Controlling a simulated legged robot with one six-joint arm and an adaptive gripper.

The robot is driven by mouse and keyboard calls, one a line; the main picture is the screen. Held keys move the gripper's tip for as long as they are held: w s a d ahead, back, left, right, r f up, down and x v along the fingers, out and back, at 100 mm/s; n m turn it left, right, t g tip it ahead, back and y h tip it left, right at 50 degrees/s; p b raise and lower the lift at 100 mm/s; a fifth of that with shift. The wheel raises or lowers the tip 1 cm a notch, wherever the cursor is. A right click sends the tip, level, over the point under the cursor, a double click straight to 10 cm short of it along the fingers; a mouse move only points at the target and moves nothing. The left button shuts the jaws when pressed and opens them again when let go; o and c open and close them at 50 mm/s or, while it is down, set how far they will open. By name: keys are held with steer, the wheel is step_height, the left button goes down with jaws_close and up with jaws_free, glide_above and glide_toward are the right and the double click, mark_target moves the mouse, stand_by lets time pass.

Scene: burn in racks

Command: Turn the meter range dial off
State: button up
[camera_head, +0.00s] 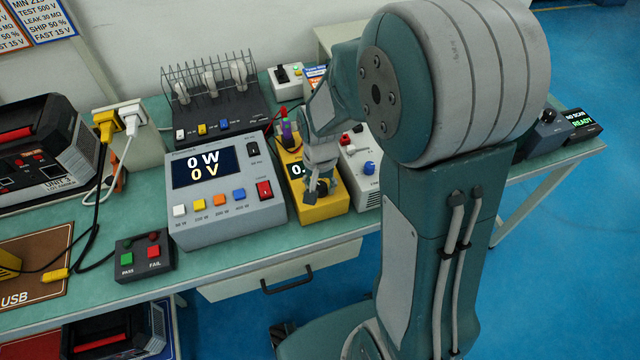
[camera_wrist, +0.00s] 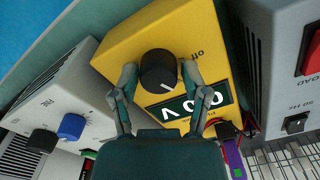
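The yellow meter (camera_wrist: 205,45) fills the middle of the wrist view, seen upside down. Its black range dial (camera_wrist: 158,70) has a white pointer mark toward the lower right of the picture; an "off" label is printed to the upper right of the dial. The meter's display (camera_wrist: 190,104) reads about 0.0 V. My gripper (camera_wrist: 159,76) has one finger on each side of the dial, with slim gaps appearing between fingers and knob. In the head view, my gripper (camera_head: 320,186) is over the front of the yellow meter (camera_head: 318,212) and partly hides the dial and display.
A grey power meter (camera_head: 225,215) reading 0 W and 0 V stands left of the yellow meter. A white unit with a blue knob (camera_head: 369,168) stands close on its right. A pass/fail button box (camera_head: 143,257) sits near the bench's front edge.

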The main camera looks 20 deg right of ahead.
jaws_close()
steer(key=n, duration=0.4)
steer(key=shift+n, duration=0.4)
steer(key=n, duration=0.4)
steer(key=shift+s+n, duration=0.1)
steer(key=shift+n, duration=0.3)
steer(key=o, duration=0.7)
jaws_free()
steer(key=shift+o, duration=0.2)
